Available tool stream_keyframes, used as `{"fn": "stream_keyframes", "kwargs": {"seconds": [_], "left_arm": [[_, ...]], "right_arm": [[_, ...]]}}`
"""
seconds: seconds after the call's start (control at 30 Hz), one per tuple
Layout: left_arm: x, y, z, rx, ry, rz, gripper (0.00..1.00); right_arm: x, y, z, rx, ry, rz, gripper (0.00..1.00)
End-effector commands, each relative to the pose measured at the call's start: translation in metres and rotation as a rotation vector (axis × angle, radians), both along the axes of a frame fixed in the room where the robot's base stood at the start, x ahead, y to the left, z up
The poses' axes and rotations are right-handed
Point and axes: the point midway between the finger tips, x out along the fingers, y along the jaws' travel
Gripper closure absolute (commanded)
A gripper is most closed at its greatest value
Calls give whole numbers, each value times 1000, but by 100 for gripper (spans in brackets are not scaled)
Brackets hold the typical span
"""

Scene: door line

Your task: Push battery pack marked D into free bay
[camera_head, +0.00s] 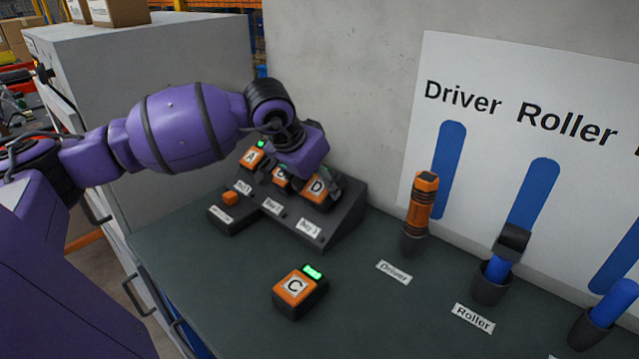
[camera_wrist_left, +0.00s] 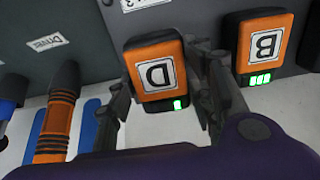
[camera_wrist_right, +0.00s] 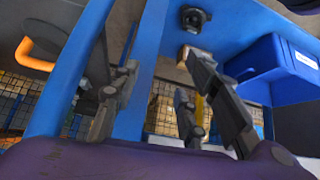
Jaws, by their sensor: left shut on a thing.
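Battery pack D (camera_head: 317,191), orange and black, is at the rightmost bay of the dark charger (camera_head: 345,222). My left gripper (camera_head: 318,180) is shut on it, with a finger on each side, as the left wrist view shows (camera_wrist_left: 160,75). I cannot tell whether the pack is fully seated. Pack A (camera_head: 252,157) and pack B (camera_head: 279,176) sit in the other bays, B partly hidden by my gripper. Pack C (camera_head: 298,290) lies on the bench in front, its light green. My right gripper (camera_wrist_right: 160,65) is open and empty, away from the bench.
An orange driver (camera_head: 422,200) and blue rollers (camera_head: 497,268) stand in holders to the right, before a white board (camera_head: 500,60). The green bench top (camera_head: 210,270) is clear around pack C.

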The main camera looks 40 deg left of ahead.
Motion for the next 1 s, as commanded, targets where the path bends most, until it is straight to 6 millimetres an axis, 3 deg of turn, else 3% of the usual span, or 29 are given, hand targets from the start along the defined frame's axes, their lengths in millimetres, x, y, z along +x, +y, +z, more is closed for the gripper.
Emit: {"fn": "stream_keyframes", "kwargs": {"seconds": [0.53, 1.0], "left_arm": [[1, 0, -1, 0, -2, 0, 88], [4, 0, -5, 0, -2, 0, 88]], "right_arm": [[-14, -2, -6, -3, 24, -5, 60], [-9, -1, -11, -1, 19, -2, 60]]}}
